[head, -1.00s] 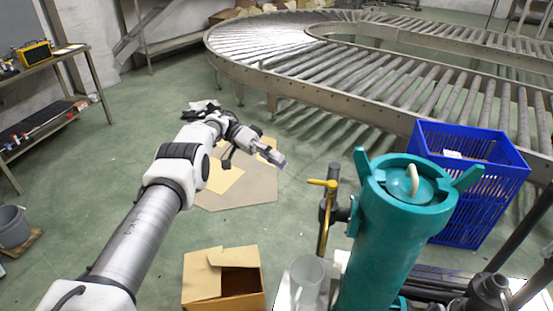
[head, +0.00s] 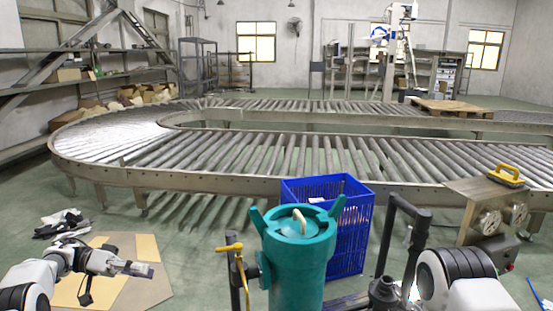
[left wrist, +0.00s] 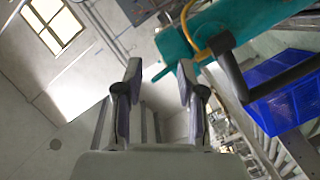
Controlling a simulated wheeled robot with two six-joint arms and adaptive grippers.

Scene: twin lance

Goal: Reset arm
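My left arm comes in at the lower left of the head view. Its gripper (head: 140,270) points to the right above the floor and the cardboard. In the left wrist view the two fingers of the left gripper (left wrist: 159,75) stand apart with nothing between them, so it is open and empty. A white and black part of my right arm shows at the lower right of the head view. The right gripper is out of the picture.
A teal cylinder (head: 298,262) with a yellow-handled valve (head: 230,248) stands right of my left gripper. A blue crate (head: 345,240) is behind it. A roller conveyor (head: 300,155) curves across the middle. Flat cardboard (head: 145,295) lies on the floor.

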